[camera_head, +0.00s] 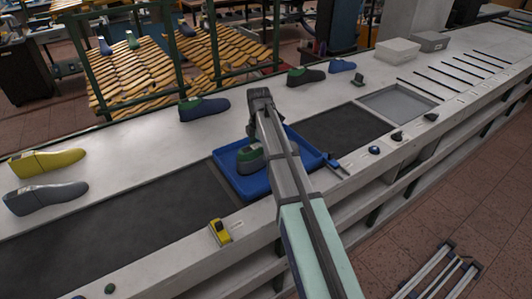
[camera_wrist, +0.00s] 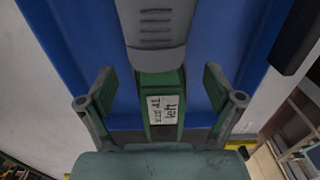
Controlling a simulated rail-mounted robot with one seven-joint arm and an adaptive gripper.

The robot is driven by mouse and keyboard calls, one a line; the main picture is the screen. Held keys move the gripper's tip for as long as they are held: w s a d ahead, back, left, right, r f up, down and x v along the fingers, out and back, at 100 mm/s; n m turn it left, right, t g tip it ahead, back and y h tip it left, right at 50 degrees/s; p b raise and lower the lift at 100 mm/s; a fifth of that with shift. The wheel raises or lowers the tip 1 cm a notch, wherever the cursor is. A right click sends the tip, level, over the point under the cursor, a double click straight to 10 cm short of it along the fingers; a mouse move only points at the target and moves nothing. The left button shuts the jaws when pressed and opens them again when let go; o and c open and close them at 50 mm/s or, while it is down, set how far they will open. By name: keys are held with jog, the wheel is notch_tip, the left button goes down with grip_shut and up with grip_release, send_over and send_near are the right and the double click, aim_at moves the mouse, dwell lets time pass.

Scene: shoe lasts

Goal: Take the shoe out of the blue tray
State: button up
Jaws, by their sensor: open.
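The blue tray (camera_head: 229,182) sits on the dark belt of the bench, partly behind my arm. A grey and green shoe last (camera_head: 250,159) lies in it, partly hidden by my arm. In the wrist view the shoe's green block (camera_wrist: 147,88) carries a white label reading "left", with a grey part (camera_wrist: 158,30) beyond it, against the blue tray (camera_wrist: 85,40). My gripper (camera_wrist: 160,82) is open, with one finger on each side of the green block and visible gaps between. The head view does not show the fingers clearly.
A dark blue shoe (camera_head: 204,108) stands behind the tray. Yellow (camera_head: 47,162) and grey (camera_head: 45,197) shoes lie at left. A yellow tool (camera_head: 220,232) is on the front edge. A grey tray (camera_head: 397,103) and light boxes (camera_head: 398,51) are at right.

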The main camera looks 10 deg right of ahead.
jog(key=shift+f, duration=1.1)
grip_shut()
jog(key=shift+r, duration=0.1)
